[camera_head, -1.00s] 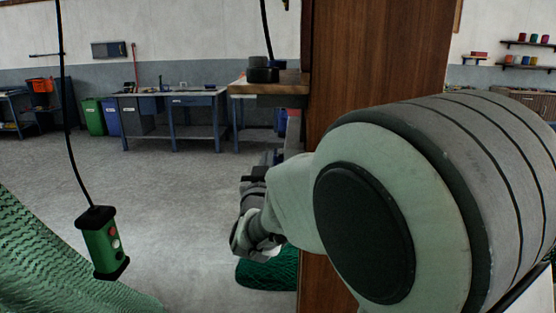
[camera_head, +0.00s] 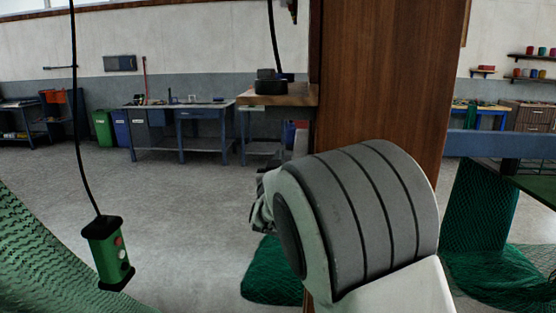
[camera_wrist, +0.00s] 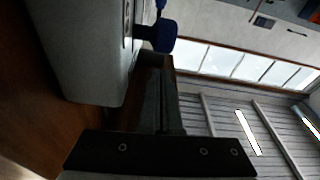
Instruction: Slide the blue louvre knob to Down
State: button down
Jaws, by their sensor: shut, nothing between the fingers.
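The blue louvre knob (camera_wrist: 162,35) shows at the top of the wrist view. It sticks out on a stem from a grey box (camera_wrist: 85,45) with a pale plate on its face. My gripper (camera_wrist: 155,62) is shut and empty, with its fingertips close to the knob. I cannot tell whether they touch it. The Down marking is not readable.
A green pendant control (camera_head: 108,253) hangs at left on a cable. Green netting (camera_head: 272,275) lies on the floor behind my arm. Open floor lies at middle left.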

jog(key=shift+s+d+f, duration=0.1)
jog(key=shift+s+f, duration=0.05)
jog(key=shift+f, duration=0.45)
jog(key=shift+s+f, duration=0.1)
jog(key=shift+f, duration=0.45)
notch_tip(320, 180, down, 10)
jog(key=b, duration=0.7)
jog(key=shift+r+b, duration=0.2)
jog(key=shift+b, duration=0.15)
